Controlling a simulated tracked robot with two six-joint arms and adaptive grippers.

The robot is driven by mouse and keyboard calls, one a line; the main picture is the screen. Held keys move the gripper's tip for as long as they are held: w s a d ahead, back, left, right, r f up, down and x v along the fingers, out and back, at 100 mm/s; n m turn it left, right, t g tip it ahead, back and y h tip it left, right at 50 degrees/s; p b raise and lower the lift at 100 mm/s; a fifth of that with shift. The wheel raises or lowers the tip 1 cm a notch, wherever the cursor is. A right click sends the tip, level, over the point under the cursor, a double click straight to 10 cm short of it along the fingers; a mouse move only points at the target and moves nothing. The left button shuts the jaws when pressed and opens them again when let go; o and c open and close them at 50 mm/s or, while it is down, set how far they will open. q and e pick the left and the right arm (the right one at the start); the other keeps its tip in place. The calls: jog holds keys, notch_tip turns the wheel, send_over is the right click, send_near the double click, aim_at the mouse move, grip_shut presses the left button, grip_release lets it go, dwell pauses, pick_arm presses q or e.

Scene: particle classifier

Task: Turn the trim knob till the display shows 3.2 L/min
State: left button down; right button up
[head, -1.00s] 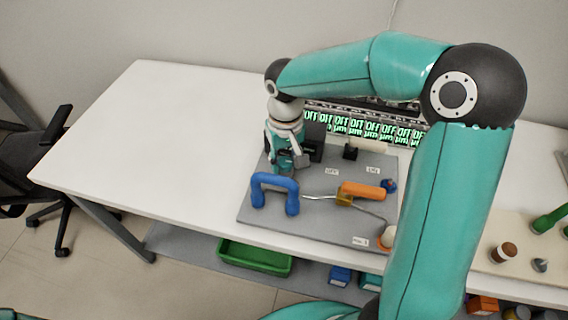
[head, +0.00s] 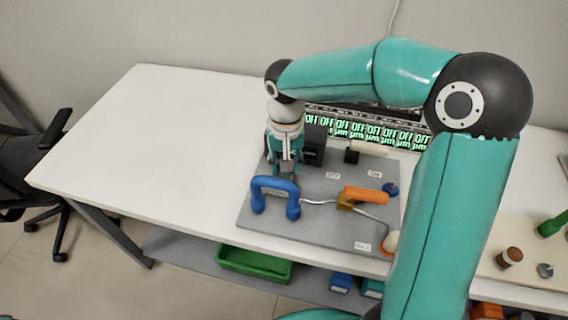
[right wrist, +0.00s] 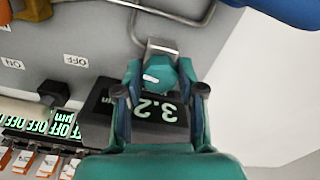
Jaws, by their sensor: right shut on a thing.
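My right gripper (head: 284,175) points down at the left part of the grey panel (head: 320,225), behind the blue handle. In the right wrist view the gripper (right wrist: 158,75) is shut on the trim knob, which its fingers mostly hide; a small white mark shows between them. The black display (right wrist: 95,110) is right beside the fingers. It shows upside down in that view and reads 3.2, with its unit partly covered. The display box (head: 313,152) also shows in the head view, its reading not legible there. My left gripper is not in view.
A blue U-shaped handle (head: 275,183) stands just in front of the gripper. An orange handle (head: 366,194) and a bent metal rod lie to the right. Several green OFF displays (head: 358,131) line the back. The white table (head: 140,150) is clear on the left.

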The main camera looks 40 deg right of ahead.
jog(key=o, duration=1.1)
jog(key=shift+o, duration=0.2)
notch_tip(320, 180, up, 12)
